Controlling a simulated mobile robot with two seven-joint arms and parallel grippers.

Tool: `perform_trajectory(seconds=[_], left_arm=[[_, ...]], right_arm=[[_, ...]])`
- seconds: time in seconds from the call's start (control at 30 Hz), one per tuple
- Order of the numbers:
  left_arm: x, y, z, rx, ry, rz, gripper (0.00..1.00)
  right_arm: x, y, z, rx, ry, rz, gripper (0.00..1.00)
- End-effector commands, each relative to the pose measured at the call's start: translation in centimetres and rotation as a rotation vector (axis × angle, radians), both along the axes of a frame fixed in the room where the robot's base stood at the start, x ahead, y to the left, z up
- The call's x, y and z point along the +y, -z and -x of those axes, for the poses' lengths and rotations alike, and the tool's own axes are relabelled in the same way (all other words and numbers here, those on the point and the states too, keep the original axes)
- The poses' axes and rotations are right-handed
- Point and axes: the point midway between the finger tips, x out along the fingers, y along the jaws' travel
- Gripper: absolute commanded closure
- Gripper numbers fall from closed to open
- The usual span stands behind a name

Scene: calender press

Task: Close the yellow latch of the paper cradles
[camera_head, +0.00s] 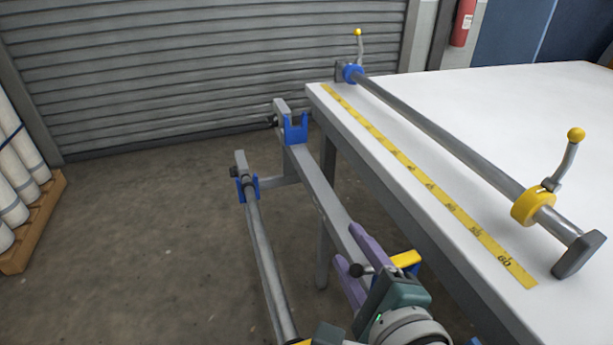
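A yellow cradle part (407,260) shows just behind my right gripper at the near end of the grey beam (325,195). A black knob (356,270) on a short rod shows between the gripper's fingers; I cannot tell whether they touch it. My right gripper (348,245) has two purple fingers spread apart, and its teal body hides most of the yellow cradle and any latch on it. Another yellow part (326,334) is cut off at the bottom edge, by the lower bar. A blue cradle (296,129) stands at the beam's far end. My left gripper is out of view.
A white table (480,110) with a yellow ruler strip (420,175) fills the right. A grey bar (440,135) with yellow and blue collars runs above it. A lower bar (265,255) rests in a blue holder (247,188). Open floor lies left.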

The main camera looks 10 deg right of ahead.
Motion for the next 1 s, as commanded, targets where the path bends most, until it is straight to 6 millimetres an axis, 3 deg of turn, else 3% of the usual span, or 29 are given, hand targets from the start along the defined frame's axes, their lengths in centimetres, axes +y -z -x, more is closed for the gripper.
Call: perform_trajectory(seconds=[0.33, 0.73, 1.0], left_arm=[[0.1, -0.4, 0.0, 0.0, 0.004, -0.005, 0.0], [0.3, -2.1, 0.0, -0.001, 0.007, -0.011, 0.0], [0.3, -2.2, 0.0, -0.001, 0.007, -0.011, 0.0]], right_arm=[[-0.1, -0.2, 0.8, 0.003, 0.001, 0.001, 0.46], [0.0, -2.1, 8.0, 0.003, -0.001, 0.001, 0.46], [0.0, -2.6, 9.6, 0.0, 0.001, 0.001, 0.46]])
